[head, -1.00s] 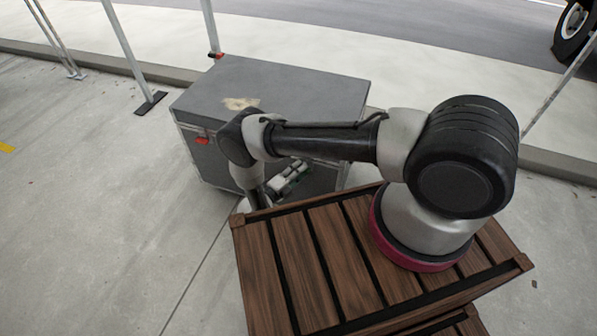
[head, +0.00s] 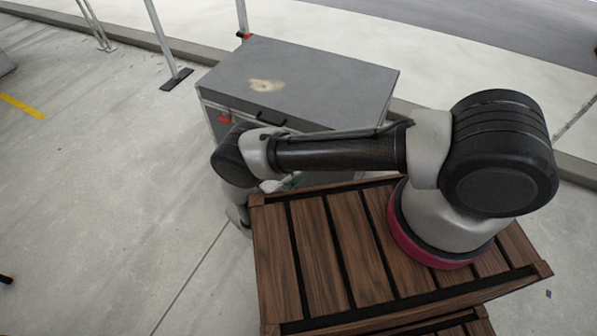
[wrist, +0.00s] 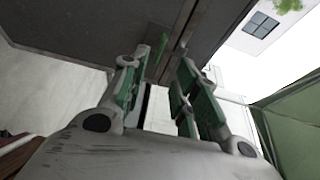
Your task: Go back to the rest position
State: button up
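My gripper (wrist: 163,75) shows in the wrist view with two green-padded fingers apart. I see no object held between them. In the head view only a small bit of the gripper shows below my forearm; the rest is hidden behind my arm. A grey metal box (head: 310,75) with a pale worn patch on its lid and a red latch stands on the ground just beyond my arm. My forearm covers part of its front. In the wrist view a dark grey surface with a metal edge (wrist: 80,35) lies beyond the fingers.
A brown slatted wooden platform (head: 325,230) lies under my arm's base. Metal posts (head: 160,40) stand on the pavement at the upper left, along a curb. The concrete at left (head: 100,170) is mostly clear. A green surface (wrist: 290,135) shows at the wrist view's right.

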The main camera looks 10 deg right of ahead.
dwell(0.4)
jog(key=s+d+m+g, duration=0.4)
jog(key=s+d+m, duration=0.2)
jog(key=m, duration=0.3)
jog(key=d+r+m+g+y, duration=0.2)
jog(key=r+m+g+y, duration=0.3)
jog(key=r+m, duration=1)
jog(key=d+r+m+g+y, duration=0.2)
jog(key=r+m+g+y, duration=0.45)
jog(key=r, duration=1.65)
jog(key=s+d+r+m+t+y, duration=0.2)
jog(key=s+d+r+m+t, duration=0.3)
jog(key=r, duration=0.7)
jog(key=s+d+r+m+t+y, duration=0.1)
jog(key=s+d+r+m+t, duration=0.4)
jog(key=s+d+r+m, duration=0.2)
jog(key=s+d+r, duration=0.2)
jog(key=d+r, duration=0.2)
jog(key=r, duration=0.1)
jog(key=shift+s+r+y, duration=0.2)
jog(key=shift+s+y, duration=0.15)
